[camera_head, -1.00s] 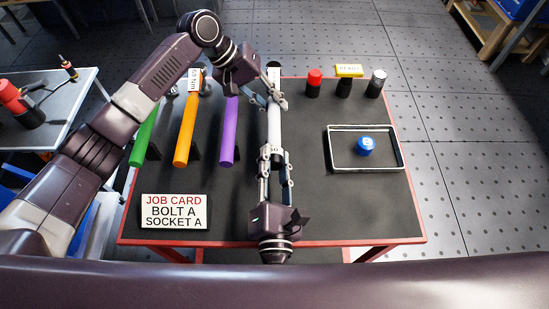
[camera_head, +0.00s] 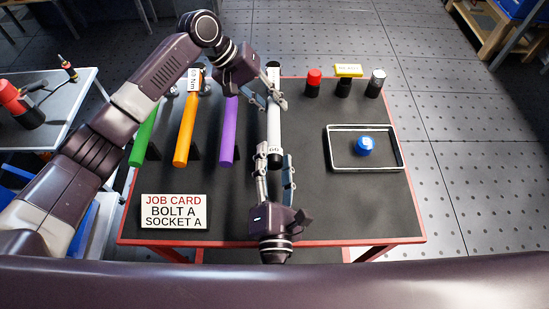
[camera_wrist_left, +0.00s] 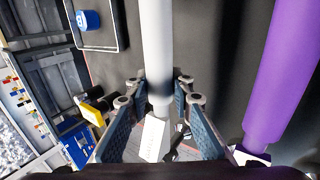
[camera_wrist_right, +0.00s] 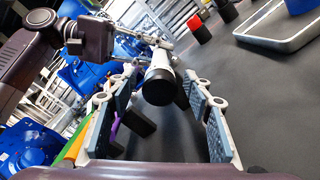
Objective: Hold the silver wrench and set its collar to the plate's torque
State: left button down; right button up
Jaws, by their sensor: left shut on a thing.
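The silver wrench (camera_head: 274,125) lies lengthwise on the table, its near end toward me. My left gripper (camera_head: 275,90) is shut on its far part; the left wrist view shows the wrench (camera_wrist_left: 157,40) running between the fingers. A collar (camera_head: 275,150) with a small, unreadable marking sits near the wrench's near end. My right gripper (camera_head: 275,160) is open, a finger on either side of that end. In the right wrist view the dark end cap (camera_wrist_right: 159,87) shows between the spread fingers. A white plate (camera_head: 195,80) reading "Nm" stands by the orange wrench; its number is unclear.
Purple (camera_head: 229,130), orange (camera_head: 185,130) and green (camera_head: 145,135) wrenches lie to the left. A job card (camera_head: 174,212) reads bolt A, socket A. A tray (camera_head: 403,160) holds a blue socket (camera_head: 365,146). Several sockets stand at the back right. The front right table is clear.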

pick_arm(q)
jog(key=shift+r, duration=0.1)
pick_arm(e)
jog(key=shift+s, duration=0.15)
jog(key=s, duration=1.1)
jog(key=shift+s, duration=0.4)
pick_arm(q)
jog(key=c, duration=1.6)
grip_release()
jog(key=v, duration=1.2)
jog(key=shift+r, duration=0.1)
